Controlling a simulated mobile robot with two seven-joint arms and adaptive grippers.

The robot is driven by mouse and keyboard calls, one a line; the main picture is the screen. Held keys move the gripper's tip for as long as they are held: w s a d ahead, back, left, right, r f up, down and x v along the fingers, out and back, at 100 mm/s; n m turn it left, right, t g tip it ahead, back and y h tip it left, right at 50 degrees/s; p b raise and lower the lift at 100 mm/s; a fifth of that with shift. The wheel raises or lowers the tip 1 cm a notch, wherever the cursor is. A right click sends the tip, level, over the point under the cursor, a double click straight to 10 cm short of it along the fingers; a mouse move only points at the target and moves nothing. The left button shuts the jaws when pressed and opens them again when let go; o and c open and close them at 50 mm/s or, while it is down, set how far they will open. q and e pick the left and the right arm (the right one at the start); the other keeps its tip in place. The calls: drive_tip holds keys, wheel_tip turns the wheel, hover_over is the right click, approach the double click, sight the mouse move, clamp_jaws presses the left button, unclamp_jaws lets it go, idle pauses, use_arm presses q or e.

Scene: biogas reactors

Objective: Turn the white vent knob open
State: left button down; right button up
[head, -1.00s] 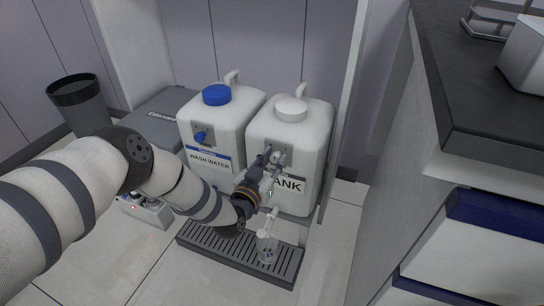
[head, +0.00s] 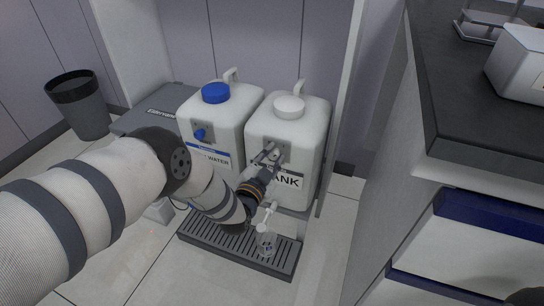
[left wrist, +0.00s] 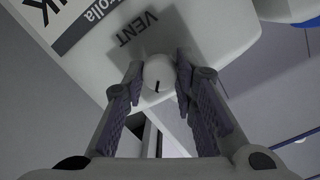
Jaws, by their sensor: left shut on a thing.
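The white vent knob (left wrist: 158,72) sits below the printed word VENT in the left wrist view, with a short dark mark on its face. My left gripper (head: 270,155) is shut on it, one finger on each side. The knob is on the front of the white tank (head: 312,125) with the white cap (head: 289,107); in the head view the fingers and plate there largely hide it. The tank's label is partly covered by my gripper. My right gripper is not recognisable in any view.
A blue-capped wash water tank (head: 218,122) stands close on the left. Below are a white tap (head: 264,226), a clear glass vessel (head: 266,244) and a dark slatted drip tray (head: 222,242). A dark-topped counter (head: 450,110) is at the right. A bin (head: 80,105) stands far left.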

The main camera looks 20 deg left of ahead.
use_arm(q)
drive_tip(key=shift+f, duration=0.1)
idle(0.3)
drive_tip(key=c, duration=1.3)
unclamp_jaws()
drive_tip(key=s+r, duration=0.1)
drive_tip(key=s, duration=1.1)
drive_tip(key=shift+a, duration=0.2)
drive_tip(key=shift+s, duration=0.1)
